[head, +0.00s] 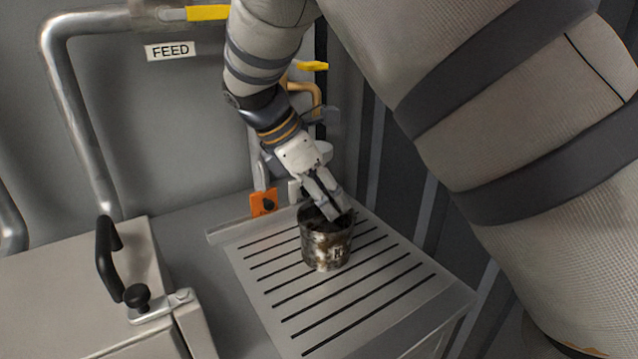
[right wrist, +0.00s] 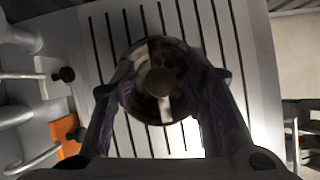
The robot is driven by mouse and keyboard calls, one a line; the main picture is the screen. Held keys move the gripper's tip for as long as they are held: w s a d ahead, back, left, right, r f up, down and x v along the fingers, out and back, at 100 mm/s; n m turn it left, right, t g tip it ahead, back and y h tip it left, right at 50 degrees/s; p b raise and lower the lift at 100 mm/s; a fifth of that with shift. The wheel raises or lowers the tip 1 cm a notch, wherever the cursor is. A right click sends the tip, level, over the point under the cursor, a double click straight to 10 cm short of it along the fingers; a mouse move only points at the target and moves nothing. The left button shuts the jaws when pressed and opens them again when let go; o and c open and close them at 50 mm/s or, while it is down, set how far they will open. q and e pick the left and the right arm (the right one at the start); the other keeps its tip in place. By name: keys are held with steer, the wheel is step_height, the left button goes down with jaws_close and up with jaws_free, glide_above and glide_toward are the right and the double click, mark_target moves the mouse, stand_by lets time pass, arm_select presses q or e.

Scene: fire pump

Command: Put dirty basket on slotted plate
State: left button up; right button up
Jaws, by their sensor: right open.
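The dirty basket (head: 326,247), a stained metal cup with a dark marking, stands upright on the slotted plate (head: 270,258). My right gripper (head: 335,212) is at the basket's rim from above, with its fingers at the opening. In the right wrist view the gripper (right wrist: 160,95) is open, with a finger on each side of the basket (right wrist: 158,62); I cannot tell whether they touch it. The slotted plate also shows behind it in the right wrist view (right wrist: 258,80). My left gripper is not in view.
An orange block (head: 263,203) with a black knob sits at the plate's back edge. A grey housing (head: 60,290) with a black handle (head: 106,258) and clamp stands at the left. Pipes (head: 80,130) and a FEED label (head: 171,50) are on the back wall. The plate's front is clear.

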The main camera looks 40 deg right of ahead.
steer(key=v, duration=1.1)
steer(key=shift+a+r, duration=0.2)
steer(key=shift+r, duration=0.15)
steer(key=shift+f, duration=0.1)
